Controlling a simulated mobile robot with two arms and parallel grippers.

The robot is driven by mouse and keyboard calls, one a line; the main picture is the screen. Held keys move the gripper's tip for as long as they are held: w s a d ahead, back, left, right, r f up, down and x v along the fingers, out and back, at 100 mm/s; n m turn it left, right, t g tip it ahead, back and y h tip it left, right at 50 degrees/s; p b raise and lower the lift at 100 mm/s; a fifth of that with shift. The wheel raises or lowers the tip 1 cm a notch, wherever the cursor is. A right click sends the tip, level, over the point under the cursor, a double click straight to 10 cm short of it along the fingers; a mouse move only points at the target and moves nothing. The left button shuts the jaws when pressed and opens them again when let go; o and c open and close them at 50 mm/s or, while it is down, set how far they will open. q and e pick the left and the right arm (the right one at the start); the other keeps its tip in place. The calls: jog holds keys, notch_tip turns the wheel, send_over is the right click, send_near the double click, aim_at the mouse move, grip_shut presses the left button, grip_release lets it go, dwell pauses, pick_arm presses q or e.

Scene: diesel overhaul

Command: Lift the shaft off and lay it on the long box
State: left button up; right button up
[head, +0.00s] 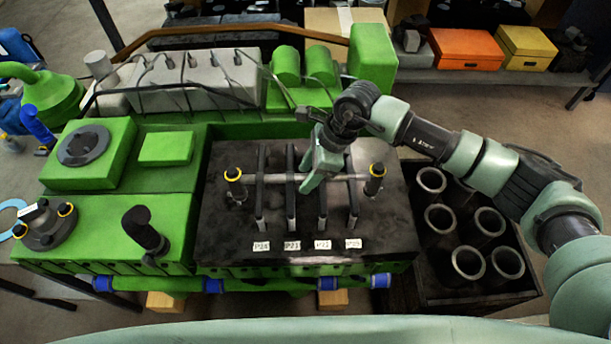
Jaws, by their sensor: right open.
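The shaft (270,179) is a grey rod lying level across the dark plate of the green engine. Several upright black arms (262,190) sit along it, and a post with a yellow ring stands near each end, left (235,177) and right (377,172). My right gripper (314,174) is open and points down at the middle of the shaft, between the black arms. It hides a short stretch of the shaft, and I cannot tell whether it touches. A cardboard box (318,20) stands behind the engine; I cannot tell whether it is the long box. My left gripper is out of view.
A black crate (430,293) with several metal cylinders stands to the right, below my right arm. Orange (466,44) and yellow (526,43) boxes sit on a shelf at the back right. Green engine blocks (88,150) rise left of the plate. White labels lie along its front.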

aim_at(300, 183)
jog(key=p+x, duration=0.1)
jog(key=x, duration=0.1)
jog(key=shift+s+f, duration=0.15)
jog(key=shift+f, duration=0.2)
jog(key=shift+x, duration=1.05)
grip_shut()
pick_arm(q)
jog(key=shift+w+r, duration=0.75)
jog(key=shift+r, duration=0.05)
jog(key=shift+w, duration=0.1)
pick_arm(e)
jog(key=shift+w+a+r, duration=0.1)
jog(key=shift+w+r, duration=0.1)
